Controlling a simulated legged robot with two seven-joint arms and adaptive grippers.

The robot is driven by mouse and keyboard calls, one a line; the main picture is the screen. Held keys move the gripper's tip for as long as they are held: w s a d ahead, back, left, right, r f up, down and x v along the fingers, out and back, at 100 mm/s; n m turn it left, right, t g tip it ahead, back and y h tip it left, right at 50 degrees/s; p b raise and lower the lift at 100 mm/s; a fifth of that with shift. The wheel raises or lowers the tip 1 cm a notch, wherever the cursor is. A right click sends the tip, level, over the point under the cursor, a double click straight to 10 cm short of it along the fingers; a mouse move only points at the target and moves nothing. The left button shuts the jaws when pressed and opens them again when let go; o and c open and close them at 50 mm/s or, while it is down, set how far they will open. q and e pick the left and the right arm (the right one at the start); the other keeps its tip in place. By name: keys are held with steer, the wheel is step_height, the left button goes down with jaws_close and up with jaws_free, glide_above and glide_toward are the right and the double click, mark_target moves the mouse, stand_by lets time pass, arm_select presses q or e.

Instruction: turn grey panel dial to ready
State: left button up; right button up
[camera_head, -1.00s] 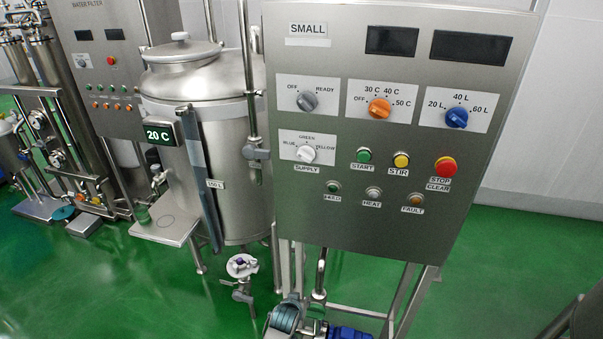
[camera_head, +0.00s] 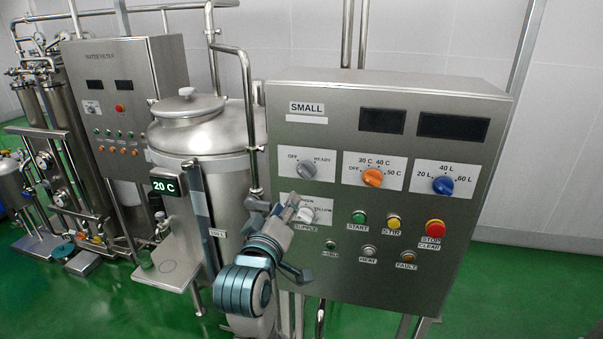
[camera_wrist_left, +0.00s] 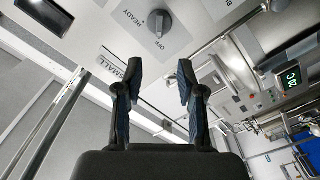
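The grey dial (camera_head: 306,168) sits on a white plate marked OFF and READY, at the upper left of the steel panel (camera_head: 330,250). Its pointer appears to face OFF, though it is small. In the left wrist view the dial (camera_wrist_left: 159,22) lies beyond the fingertips, near the top. My left gripper (camera_head: 292,207) is in front of the panel's left side, below the grey dial and apart from it. It partly covers the supply dial's plate. In the left wrist view the gripper (camera_wrist_left: 157,75) has its fingers apart with nothing between them. My right gripper is out of view.
The orange dial (camera_head: 372,177) and blue dial (camera_head: 443,185) are to the right. The white supply dial (camera_head: 306,215) is close by the gripper. Below are the green button (camera_head: 360,217), yellow button (camera_head: 393,222) and red stop button (camera_head: 435,228). A steel tank (camera_head: 190,130) stands left.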

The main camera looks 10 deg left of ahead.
mark_target(302, 174)
arm_select(q)
steer(key=w+p, duration=0.3)
steer(key=w, duration=1)
steer(key=shift+w, duration=0.4)
jaws_close()
